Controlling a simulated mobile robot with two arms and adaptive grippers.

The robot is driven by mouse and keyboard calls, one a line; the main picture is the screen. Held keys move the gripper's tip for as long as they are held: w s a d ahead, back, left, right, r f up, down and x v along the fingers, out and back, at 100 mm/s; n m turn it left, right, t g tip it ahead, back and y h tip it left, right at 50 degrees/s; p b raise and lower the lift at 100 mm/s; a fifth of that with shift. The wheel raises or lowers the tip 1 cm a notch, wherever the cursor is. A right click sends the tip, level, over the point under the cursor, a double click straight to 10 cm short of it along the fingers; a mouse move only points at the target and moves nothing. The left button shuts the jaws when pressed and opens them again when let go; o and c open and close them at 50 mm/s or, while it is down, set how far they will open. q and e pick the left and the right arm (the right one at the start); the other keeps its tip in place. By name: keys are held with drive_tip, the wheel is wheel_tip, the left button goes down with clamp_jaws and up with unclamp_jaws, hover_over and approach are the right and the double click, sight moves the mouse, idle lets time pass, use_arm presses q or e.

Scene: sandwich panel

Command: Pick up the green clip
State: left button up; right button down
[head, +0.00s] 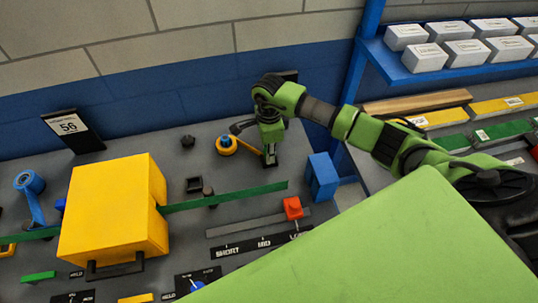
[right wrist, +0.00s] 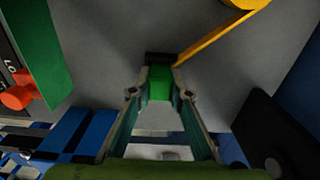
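My right gripper (head: 270,160) is low over the grey panel, at the right of the blue-and-yellow round part. In the right wrist view, its two fingers (right wrist: 163,75) close in on both sides of a small bright green block, which looks like the green clip (right wrist: 160,83). The clip appears gripped between the fingertips. In the head view the clip is too small and covered to make out clearly. Whether it touches the panel is hard to tell. My left gripper is not in view.
A yellow box (head: 112,210) stands at the left, with a long green strip (head: 235,195) running beside it. A blue block (head: 321,177) and red knob (head: 293,208) are near the gripper. A round blue part (head: 226,142) with a yellow arm lies left. White boxes (head: 425,57) fill a shelf.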

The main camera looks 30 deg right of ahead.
drive_tip(key=shift+r, duration=0.15)
drive_tip(key=shift+r+b, duration=0.55)
drive_tip(key=shift+b, duration=0.15)
drive_tip(key=s+a+r+b, duration=0.6)
drive_tip(key=s+r, duration=0.5)
drive_tip(key=s, duration=0.1)
drive_tip(key=shift+s+r, duration=0.3)
drive_tip(key=shift+r, duration=0.05)
drive_tip(key=shift+a, duration=0.1)
